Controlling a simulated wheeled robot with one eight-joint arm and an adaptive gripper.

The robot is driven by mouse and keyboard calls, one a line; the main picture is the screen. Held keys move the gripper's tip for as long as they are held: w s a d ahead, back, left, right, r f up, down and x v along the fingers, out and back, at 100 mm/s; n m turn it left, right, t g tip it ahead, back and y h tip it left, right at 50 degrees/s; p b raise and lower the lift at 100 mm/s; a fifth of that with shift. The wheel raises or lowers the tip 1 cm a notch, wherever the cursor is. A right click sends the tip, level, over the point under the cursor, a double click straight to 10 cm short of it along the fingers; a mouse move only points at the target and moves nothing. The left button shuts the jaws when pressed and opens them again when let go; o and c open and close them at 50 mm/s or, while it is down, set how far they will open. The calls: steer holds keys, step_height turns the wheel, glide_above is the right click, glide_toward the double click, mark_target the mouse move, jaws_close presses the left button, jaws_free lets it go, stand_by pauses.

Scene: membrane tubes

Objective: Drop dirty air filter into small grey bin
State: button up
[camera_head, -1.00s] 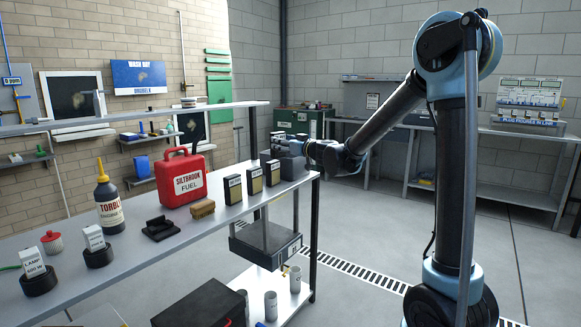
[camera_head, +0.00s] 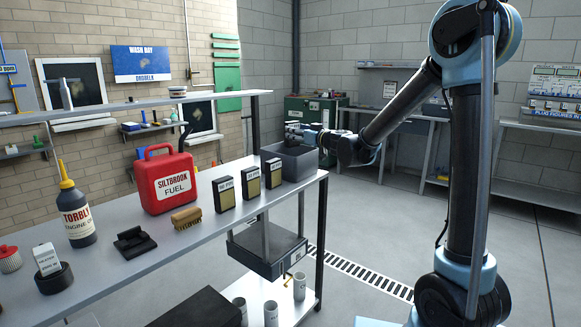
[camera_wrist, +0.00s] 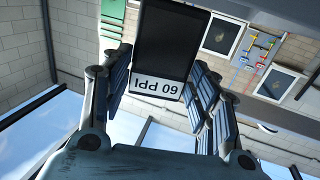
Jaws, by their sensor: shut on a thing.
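My gripper (camera_head: 303,133) is at the far end of the workbench, over the grey bin (camera_head: 292,170). In the wrist view my gripper (camera_wrist: 150,78) is shut on a dark, flat air filter (camera_wrist: 164,40) with a white label reading "60 PPI", upside down in the picture. The filter is between the two ribbed fingers. In the head view the filter is too small and dark to make out clearly. The small grey bin stands open-topped on the bench corner; its inside is mostly hidden.
Three dark labelled filter blocks (camera_head: 250,183) stand in a row left of the bin. A brush (camera_head: 187,218), a red fuel can (camera_head: 167,180), an oil bottle (camera_head: 75,210) and a black holder (camera_head: 133,243) are further along. An upper shelf (camera_head: 150,108) runs behind the bench.

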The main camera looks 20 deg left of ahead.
mark_target(295, 142)
steer(key=shift+f, duration=2.5)
steer(key=o, duration=1.2)
steer(key=shift+c, duration=0.2)
steer(key=shift+d, duration=0.15)
steer(key=v, duration=1.2)
steer(key=shift+f, duration=0.1)
